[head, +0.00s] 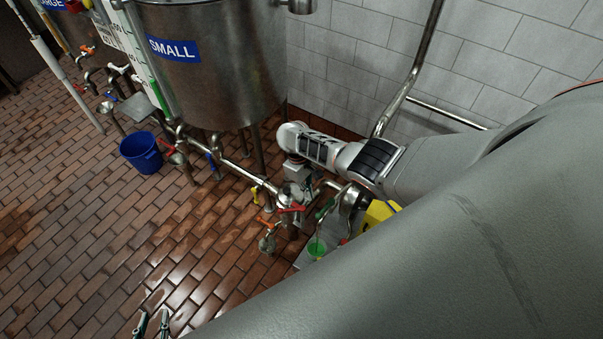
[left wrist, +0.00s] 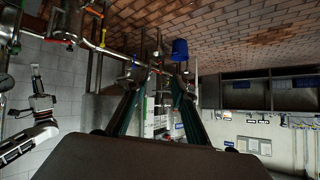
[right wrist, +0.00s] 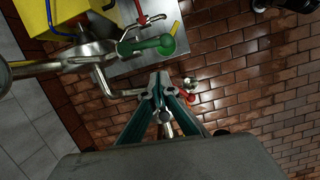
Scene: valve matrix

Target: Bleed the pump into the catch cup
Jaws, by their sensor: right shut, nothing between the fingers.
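The pump (head: 350,200) has a rounded metal housing and a yellow body (head: 378,213); the yellow part also shows at top left in the right wrist view (right wrist: 45,18). A small green cup (head: 317,249) stands below a green lever (head: 325,211) at the pump. The lever and a round green shape (right wrist: 167,45) overlap in the right wrist view. I cannot tell if liquid runs into the cup. My right gripper (right wrist: 160,78) is shut and empty, a little apart from the green parts; in the head view pipework partly hides it. My left gripper (head: 152,324) is open and empty, far from the pump.
Pipes with red (head: 291,209) and orange (head: 264,222) handles lie left of the pump. The SMALL tank (head: 215,75) stands behind. A blue bucket (head: 141,152) is on the brick floor at left. My large grey arm fills the lower right. Open floor lies at lower left.

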